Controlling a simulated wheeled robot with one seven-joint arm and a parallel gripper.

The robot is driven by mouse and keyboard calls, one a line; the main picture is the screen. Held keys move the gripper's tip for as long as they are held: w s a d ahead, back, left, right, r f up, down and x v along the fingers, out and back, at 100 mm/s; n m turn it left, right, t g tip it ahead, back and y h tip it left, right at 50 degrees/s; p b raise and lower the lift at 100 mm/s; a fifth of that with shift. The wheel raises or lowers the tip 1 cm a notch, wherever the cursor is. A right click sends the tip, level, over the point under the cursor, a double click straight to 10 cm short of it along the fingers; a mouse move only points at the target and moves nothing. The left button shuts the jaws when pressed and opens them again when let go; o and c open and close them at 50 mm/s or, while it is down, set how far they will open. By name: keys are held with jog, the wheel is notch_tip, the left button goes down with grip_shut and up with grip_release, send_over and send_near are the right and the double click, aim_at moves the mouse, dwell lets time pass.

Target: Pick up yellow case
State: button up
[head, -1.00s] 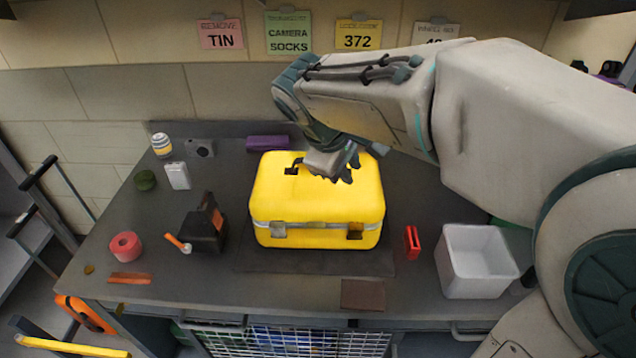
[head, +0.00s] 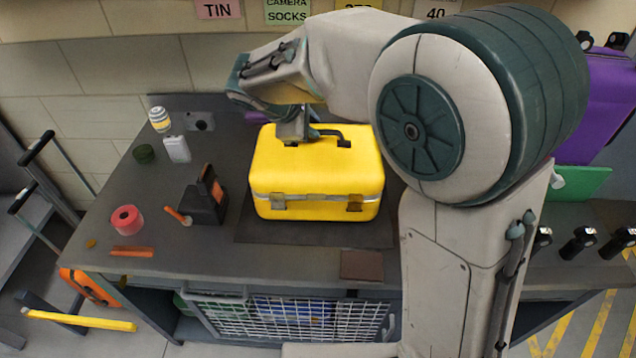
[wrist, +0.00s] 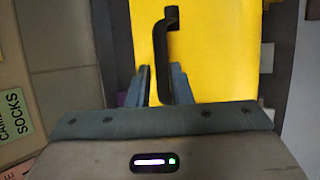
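The yellow case (head: 318,180) stands upright on a dark mat on the workbench, latches facing front. Its dark handle (head: 330,134) is on the top face. My gripper (head: 297,138) points down at the top of the case, by the left part of the handle. In the wrist view, the gripper's two fingers (wrist: 161,70) are apart, with the handle (wrist: 157,55) running between them and yellow case surface (wrist: 215,50) beyond.
Left of the case are a black-and-orange device (head: 205,200), a red tape roll (head: 127,221), a white box (head: 176,149) and a striped can (head: 159,119). A brown flat piece (head: 362,265) lies at the front edge. A purple case (head: 610,100) stands far right.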

jog(key=x, duration=0.5)
jog(key=shift+a+f, duration=0.2)
jog(key=shift+a, duration=0.05)
grip_shut()
dwell(1.0)
jog(key=shift+r, duration=0.15)
